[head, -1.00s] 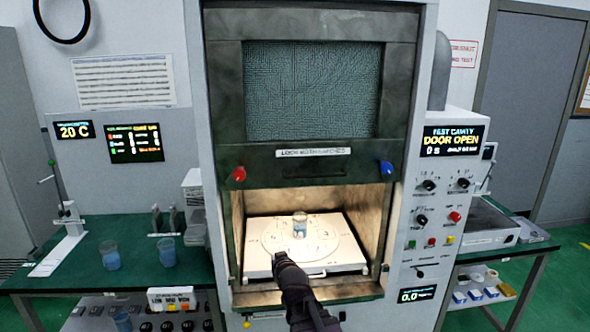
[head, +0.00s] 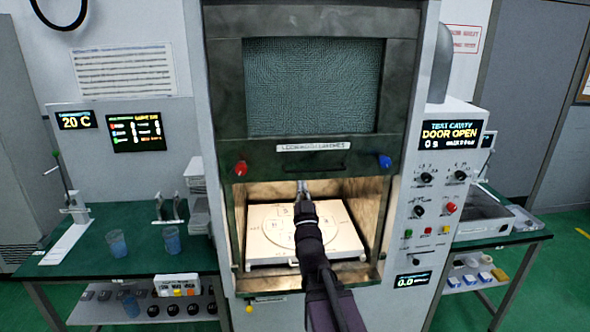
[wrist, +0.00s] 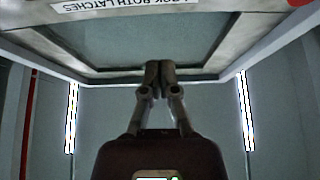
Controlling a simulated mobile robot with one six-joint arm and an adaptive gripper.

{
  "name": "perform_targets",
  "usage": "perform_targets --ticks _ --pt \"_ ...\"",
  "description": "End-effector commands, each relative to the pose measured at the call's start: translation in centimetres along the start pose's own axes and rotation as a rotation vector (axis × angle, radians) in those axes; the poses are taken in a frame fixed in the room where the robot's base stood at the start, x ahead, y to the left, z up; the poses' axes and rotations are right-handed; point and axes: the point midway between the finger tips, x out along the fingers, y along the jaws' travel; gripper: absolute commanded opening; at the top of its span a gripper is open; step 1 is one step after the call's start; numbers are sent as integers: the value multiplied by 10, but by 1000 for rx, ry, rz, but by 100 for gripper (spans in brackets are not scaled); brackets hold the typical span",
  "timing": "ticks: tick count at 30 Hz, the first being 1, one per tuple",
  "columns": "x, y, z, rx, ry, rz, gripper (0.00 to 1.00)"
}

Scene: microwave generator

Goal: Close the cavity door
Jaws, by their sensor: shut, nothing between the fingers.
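The cavity door (head: 312,90), a dark frame with a mesh window, stands raised above the lit, open cavity. Its lower part carries a latch label (head: 311,146) and a dark handle (head: 315,168). A red knob (head: 240,168) and a blue knob (head: 385,161) are near its lower corners. My gripper (head: 302,186) is shut and empty at the cavity opening, just below the handle in the head view. In the wrist view, my fingertips (wrist: 160,72) are together, and the upside-down label (wrist: 125,4) shows above them. Whether they touch the door I cannot tell.
A white tray (head: 262,250) with a round plate lies in the cavity; my arm hides its middle. The control panel display (head: 450,132) reads DOOR OPEN. Green benches flank the machine; beakers (head: 117,243) stand on the left one.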

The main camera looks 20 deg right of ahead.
Motion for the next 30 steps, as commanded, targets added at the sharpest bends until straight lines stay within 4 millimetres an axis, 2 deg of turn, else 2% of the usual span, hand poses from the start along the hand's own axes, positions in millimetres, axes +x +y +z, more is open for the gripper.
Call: perform_targets --ticks 8,14,20,30 --pt "0 0 0 0 -2 -1 0" --pt "8 0 0 0 -2 -1 0" --pt "28 0 0 1 -3 -1 0" --pt "74 0 -1 1 -3 0 0"
